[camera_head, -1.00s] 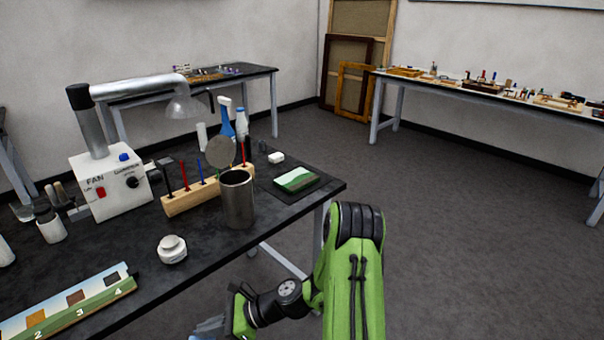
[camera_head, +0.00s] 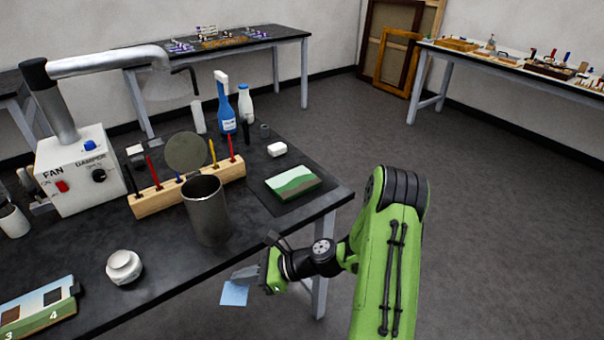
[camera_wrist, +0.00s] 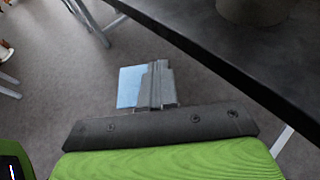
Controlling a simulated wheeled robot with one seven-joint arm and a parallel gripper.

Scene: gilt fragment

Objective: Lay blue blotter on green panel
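The blue blotter (camera_head: 234,293) is a small light-blue square sheet. My gripper (camera_head: 246,275) is shut on it and holds it out beyond the table's front edge, over the floor. In the wrist view the blotter (camera_wrist: 131,86) sticks out to the left of the gripper fingers (camera_wrist: 157,85). The green panel (camera_head: 293,183) is a small painted board with green and pale bands. It lies on a dark mat (camera_head: 303,199) at the table's right corner, up and right of my gripper. Nothing lies on it.
Floor is clear to the right.

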